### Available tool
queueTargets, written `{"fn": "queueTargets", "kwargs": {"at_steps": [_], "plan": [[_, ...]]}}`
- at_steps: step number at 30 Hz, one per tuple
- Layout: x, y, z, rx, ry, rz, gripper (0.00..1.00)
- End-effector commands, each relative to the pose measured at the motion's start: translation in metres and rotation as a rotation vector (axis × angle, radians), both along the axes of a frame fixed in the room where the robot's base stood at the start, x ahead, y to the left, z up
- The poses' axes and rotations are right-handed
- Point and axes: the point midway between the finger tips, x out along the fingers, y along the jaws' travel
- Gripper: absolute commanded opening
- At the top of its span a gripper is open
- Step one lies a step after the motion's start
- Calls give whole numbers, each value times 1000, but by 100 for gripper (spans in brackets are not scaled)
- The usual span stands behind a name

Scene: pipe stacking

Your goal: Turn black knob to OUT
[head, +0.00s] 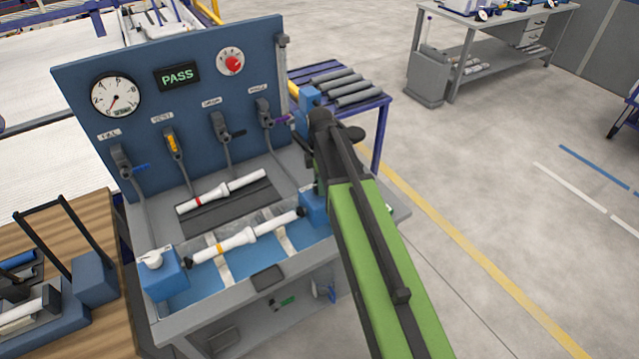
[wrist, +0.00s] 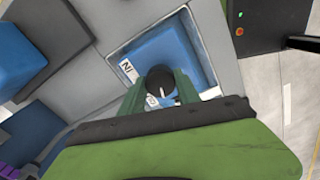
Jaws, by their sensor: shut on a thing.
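The black knob (wrist: 160,76) sits on top of a blue block in the wrist view. A white line on the knob points toward the bottom of the picture. A white label (wrist: 128,70) that seems to read IN is at the block's left edge. A pale label (wrist: 210,93) is partly visible on the right, its text unreadable. The green fingers of my gripper (wrist: 161,88) are shut on the knob from both sides. In the head view the right blue block (head: 314,208) shows beside my arm, which hides the knob and fingertips.
The test bench has a blue panel with a gauge (head: 115,97), a PASS display (head: 177,76), a red knob (head: 233,64) and several valve levers. A white pipe (head: 238,240) lies in the trough, another (head: 222,191) on the dark mat. Dark pipes lie on a rack (head: 375,104) behind.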

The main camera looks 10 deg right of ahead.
Motion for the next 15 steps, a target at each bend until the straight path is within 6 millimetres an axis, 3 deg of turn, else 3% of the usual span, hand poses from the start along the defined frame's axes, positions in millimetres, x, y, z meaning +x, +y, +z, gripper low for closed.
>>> {"fn": "queueTargets", "kwargs": {"at_steps": [15], "plan": [[-2,4,0,7,4,60,0]]}}
